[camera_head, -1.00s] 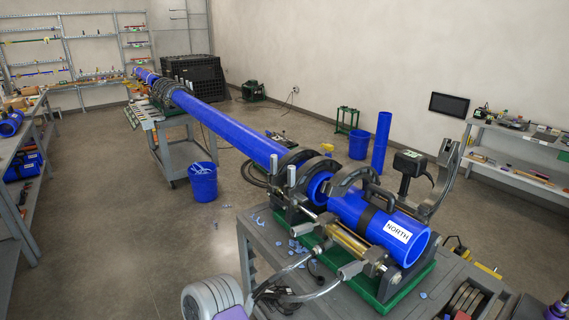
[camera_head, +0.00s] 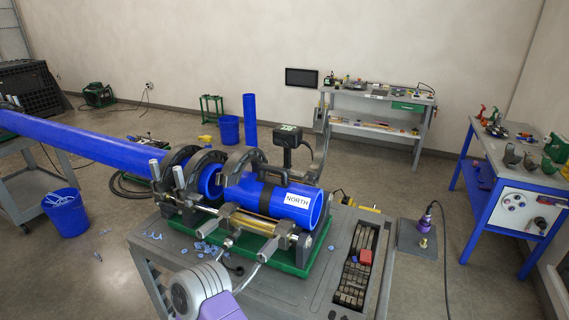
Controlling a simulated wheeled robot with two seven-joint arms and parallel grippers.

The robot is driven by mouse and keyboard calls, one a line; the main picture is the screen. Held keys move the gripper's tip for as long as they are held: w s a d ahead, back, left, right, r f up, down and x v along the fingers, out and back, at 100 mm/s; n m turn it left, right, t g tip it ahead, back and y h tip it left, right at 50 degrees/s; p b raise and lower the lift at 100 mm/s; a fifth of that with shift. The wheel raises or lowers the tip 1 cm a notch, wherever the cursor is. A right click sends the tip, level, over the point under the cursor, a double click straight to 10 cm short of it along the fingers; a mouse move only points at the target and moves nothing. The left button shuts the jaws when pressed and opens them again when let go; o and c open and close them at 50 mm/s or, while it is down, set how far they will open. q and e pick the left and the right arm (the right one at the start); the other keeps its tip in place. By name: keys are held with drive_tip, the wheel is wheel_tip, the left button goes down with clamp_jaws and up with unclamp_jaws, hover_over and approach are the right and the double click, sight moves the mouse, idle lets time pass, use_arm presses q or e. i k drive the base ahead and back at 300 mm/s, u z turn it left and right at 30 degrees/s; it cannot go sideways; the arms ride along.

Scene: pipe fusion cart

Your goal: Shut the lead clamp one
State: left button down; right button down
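The pipe fusion machine (camera_head: 228,245) stands on a grey cart, its green base under the clamps. A blue pipe piece labelled NORTH (camera_head: 297,201) lies in its right part, with a black handle on top. An arched grey clamp jaw (camera_head: 321,152) stands raised and open behind this piece, clear of the pipe. Another arched grey clamp (camera_head: 240,163) lies over the pipe piece's left end. Two dark ring clamps (camera_head: 172,166) surround the long blue pipe's end. I cannot tell which is lead clamp one.
The long blue pipe (camera_head: 80,144) runs off left. A blue bucket (camera_head: 66,212) stands on the floor. A slot with dark blocks and a red piece (camera_head: 365,258) is in the cart's right side. A corded purple tool (camera_head: 426,222) stands right. Blue shavings litter the cart.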

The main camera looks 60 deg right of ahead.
sight(230, 174)
drive_tip(key=z, duration=0.55)
drive_tip(key=i, duration=0.75)
drive_tip(key=z, duration=1.15)
